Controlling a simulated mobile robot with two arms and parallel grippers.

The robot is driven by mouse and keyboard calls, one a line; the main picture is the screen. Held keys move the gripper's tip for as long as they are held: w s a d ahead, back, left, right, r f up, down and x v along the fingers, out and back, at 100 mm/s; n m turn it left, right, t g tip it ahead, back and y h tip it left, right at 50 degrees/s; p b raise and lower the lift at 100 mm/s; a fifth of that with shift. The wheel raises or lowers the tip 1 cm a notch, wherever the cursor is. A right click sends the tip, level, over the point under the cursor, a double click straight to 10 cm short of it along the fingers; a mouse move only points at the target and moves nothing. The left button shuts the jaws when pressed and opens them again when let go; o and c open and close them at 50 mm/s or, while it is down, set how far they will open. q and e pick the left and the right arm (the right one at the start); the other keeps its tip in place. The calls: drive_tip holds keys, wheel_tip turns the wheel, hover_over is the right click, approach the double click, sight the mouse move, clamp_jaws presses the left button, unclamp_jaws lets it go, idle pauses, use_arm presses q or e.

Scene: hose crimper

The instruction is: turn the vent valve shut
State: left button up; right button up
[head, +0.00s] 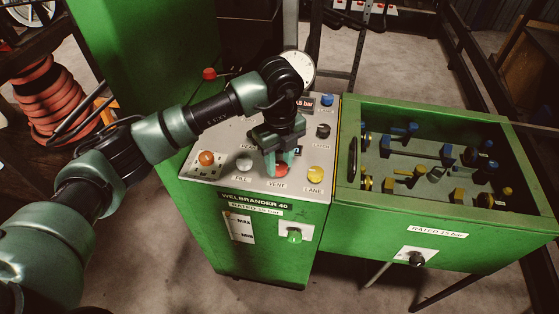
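The red vent valve knob (281,170) is on the sloped grey panel of the green machine, above the label VENT. My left gripper (279,163) points down at it from above. Its two pale teal fingertips are apart, one to each side of the red knob, and hide part of it. I cannot tell whether the fingers press on the knob or only stand around it. The knob's turn position is not readable. My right gripper is not in view.
Close by on the panel are a white FILL knob (243,162), a yellow LANE knob (315,173), an orange knob (206,158) and a black knob (323,130). A round gauge (300,65) stands behind. A green bin (440,208) with coloured fittings adjoins on the right.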

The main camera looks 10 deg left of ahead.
sight(280, 165)
use_arm(q)
drive_tip(key=o, duration=0.3)
drive_tip(key=shift+r, duration=0.1)
drive_tip(key=shift+o, duration=0.2)
wheel_tip(280, 165, up, 8)
drive_tip(key=shift+f+b, duration=0.1)
drive_tip(key=shift+b, duration=0.85)
